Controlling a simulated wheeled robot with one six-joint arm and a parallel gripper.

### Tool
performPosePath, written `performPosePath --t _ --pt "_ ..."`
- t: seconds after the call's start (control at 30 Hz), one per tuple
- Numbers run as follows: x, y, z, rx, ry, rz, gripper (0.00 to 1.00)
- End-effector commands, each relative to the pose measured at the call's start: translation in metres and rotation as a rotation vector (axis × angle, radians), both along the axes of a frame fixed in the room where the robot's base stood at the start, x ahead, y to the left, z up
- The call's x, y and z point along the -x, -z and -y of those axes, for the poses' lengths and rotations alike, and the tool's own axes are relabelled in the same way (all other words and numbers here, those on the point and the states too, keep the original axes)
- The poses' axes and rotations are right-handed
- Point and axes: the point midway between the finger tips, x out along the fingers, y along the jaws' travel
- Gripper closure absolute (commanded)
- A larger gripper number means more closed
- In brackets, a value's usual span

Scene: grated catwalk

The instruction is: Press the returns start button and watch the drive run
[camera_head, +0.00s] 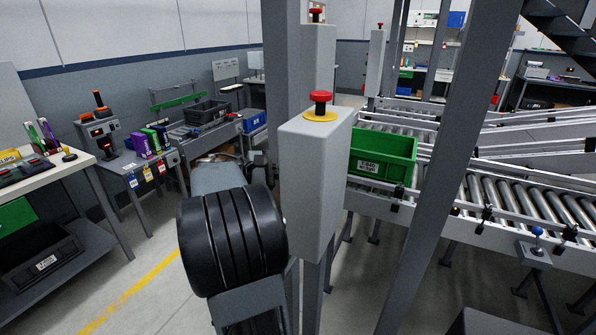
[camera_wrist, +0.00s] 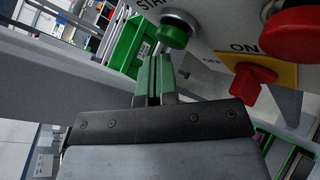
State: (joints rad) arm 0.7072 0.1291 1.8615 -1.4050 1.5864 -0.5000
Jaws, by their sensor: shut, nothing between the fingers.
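The green start button (camera_wrist: 175,30) sits on a pale panel beside lettering that begins "STA". My gripper (camera_wrist: 157,66) is shut and empty, its green-faced fingers side by side. The fingertips are right by the button's lower edge in the wrist view; I cannot tell whether they touch it. A red switch (camera_wrist: 254,80) on a yellow plate marked ON and OFF is to the right. A larger red knob (camera_wrist: 295,32) is beyond it. In the head view, a grey post box (camera_head: 310,170) carries a red mushroom button (camera_head: 320,98) on a yellow collar. My fingers are hidden there.
A roller conveyor (camera_head: 510,200) runs right of the box and carries a green tote (camera_head: 383,158). Grey posts (camera_head: 440,160) stand close around the box. A workbench (camera_head: 50,150) is at the left; open floor (camera_head: 165,300) lies between.

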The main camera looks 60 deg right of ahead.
Motion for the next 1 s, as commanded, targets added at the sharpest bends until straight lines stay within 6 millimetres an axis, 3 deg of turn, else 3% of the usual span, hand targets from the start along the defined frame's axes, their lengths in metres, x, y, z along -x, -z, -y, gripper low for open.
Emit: performPosePath --t 0.57,1.0 --pt "-0.012 -0.001 0.000 0.000 -0.002 -0.001 1.00" --pt "-0.051 -0.002 0.000 0.000 -0.001 -0.001 1.00"
